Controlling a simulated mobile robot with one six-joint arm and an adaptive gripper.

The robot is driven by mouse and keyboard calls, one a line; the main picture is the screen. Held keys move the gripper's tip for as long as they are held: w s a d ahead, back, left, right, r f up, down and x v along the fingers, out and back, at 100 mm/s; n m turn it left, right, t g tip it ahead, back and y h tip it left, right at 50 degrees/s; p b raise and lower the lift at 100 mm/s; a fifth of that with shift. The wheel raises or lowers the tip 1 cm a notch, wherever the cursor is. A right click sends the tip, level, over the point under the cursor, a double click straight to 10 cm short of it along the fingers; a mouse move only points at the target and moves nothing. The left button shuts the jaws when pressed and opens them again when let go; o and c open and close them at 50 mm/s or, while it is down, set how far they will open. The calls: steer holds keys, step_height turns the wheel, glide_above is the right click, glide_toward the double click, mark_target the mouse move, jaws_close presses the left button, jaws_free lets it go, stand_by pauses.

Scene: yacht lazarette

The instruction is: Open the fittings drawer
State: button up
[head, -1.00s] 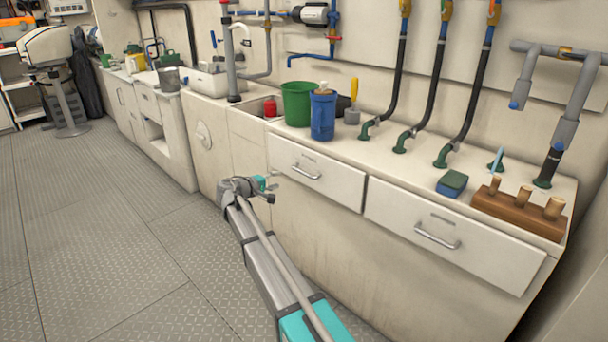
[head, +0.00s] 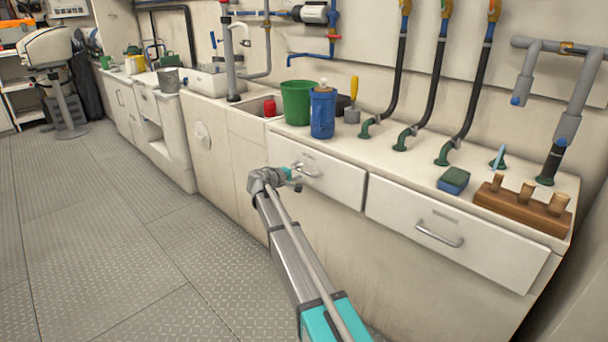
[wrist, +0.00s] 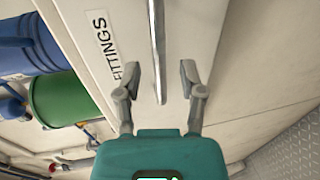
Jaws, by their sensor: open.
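The fittings drawer (head: 335,180) is a white front in the counter, the left of two such drawers, and looks shut. Its metal bar handle (head: 308,172) is partly behind my gripper (head: 293,176). In the wrist view the label reading FITTINGS (wrist: 108,45) is beside the bar handle (wrist: 158,50). My gripper (wrist: 160,80) is open there, with one finger on each side of the handle's near end. I cannot tell whether either finger touches the bar.
A second drawer (head: 460,235) with a bar handle is to the right. On the counter stand a green bucket (head: 297,103), a blue canister (head: 322,115), a sponge (head: 453,181) and a wooden plug block (head: 520,210). The floor (head: 110,230) to the left is clear.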

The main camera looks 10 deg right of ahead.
steer(key=shift+x, duration=1)
jaws_close()
steer(key=shift+d, duration=0.2)
steer(key=shift+a, duration=0.1)
